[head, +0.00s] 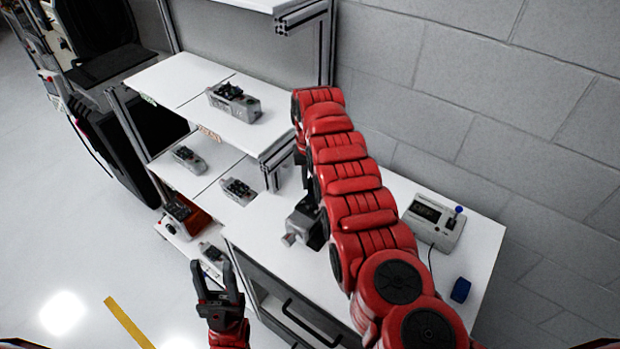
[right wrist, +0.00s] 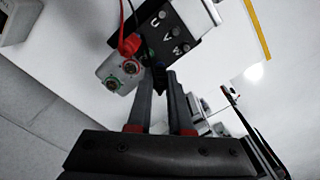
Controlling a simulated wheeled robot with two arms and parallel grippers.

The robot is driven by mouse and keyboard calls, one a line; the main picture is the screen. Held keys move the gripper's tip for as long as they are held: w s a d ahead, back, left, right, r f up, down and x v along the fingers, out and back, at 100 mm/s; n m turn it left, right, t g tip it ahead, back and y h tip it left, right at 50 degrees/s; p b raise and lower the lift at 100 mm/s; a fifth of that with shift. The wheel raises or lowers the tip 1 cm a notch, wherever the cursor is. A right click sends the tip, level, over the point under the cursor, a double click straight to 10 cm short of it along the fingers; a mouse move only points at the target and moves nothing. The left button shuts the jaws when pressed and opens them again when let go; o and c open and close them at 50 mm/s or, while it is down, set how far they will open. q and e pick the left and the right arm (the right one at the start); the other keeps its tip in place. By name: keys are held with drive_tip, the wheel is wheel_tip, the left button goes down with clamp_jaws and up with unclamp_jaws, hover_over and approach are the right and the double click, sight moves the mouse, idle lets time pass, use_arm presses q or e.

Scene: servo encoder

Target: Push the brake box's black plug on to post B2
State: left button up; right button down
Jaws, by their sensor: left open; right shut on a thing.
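The brake box (right wrist: 108,77) appears to be the small pale box in the right wrist view, with two round posts on its face. Post labels are unreadable, so I cannot tell which is B2. My left gripper (head: 218,283) is open and empty.
A black plate (right wrist: 168,32) marked U, V, W adjoins the brake box. In the head view, a dark grey unit (head: 305,222) stands on the white bench, with a meter (head: 434,220) and blue object (head: 460,290) on the right. Shelves (head: 170,85) holding several devices stand left.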

drive_tip(key=shift+b, duration=0.55)
idle(0.9)
drive_tip(key=shift+f, duration=0.15)
idle(0.4)
drive_tip(key=c, duration=0.8)
unclamp_jaws()
drive_tip(key=shift+o, duration=0.2)
drive_tip(key=shift+r, duration=1.2)
drive_tip(key=shift+r+b, duration=0.4)
drive_tip(key=shift+r, duration=2)
